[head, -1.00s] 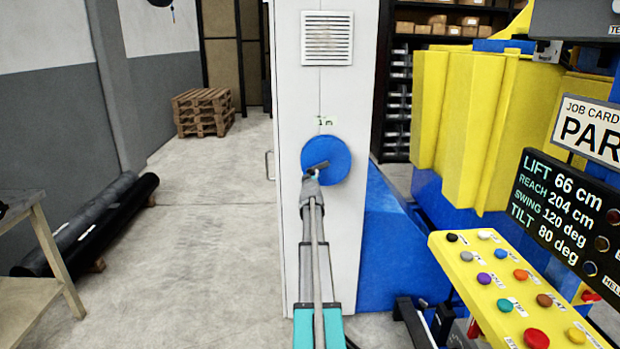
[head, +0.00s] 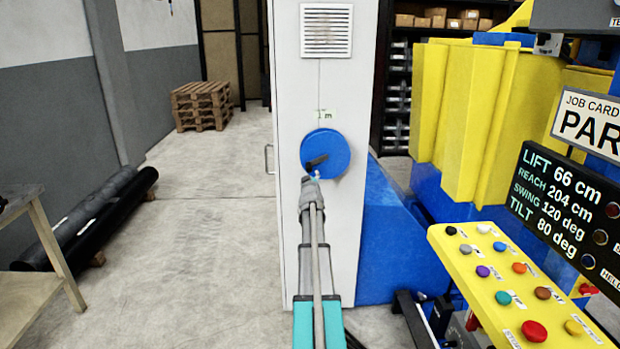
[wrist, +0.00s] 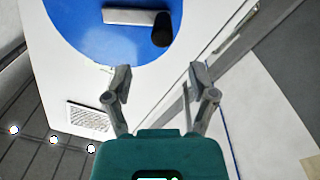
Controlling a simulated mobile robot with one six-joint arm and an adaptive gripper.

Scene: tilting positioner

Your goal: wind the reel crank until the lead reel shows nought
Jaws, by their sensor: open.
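The reel is a blue disc (head: 335,148) on the front of a white cabinet. Its crank (head: 316,162) is a short dark bar across the disc's lower left part. A small label (head: 323,114) above the disc ends in "m"; its digit is hard to read. My gripper (head: 312,180) is at the disc's lower left edge, just below the crank. In the wrist view my gripper (wrist: 160,74) is open and empty, its fingers spread. The crank's grey arm (wrist: 128,16) and black knob (wrist: 162,30) lie beyond the fingertips, apart from them.
A yellow button panel (head: 480,262) and a dark readout board (head: 565,205) stand close on the right. A vent grille (head: 327,31) is above the reel. A bench (head: 35,290), black rolls (head: 100,215) and pallets (head: 202,105) are on the left, with clear floor between.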

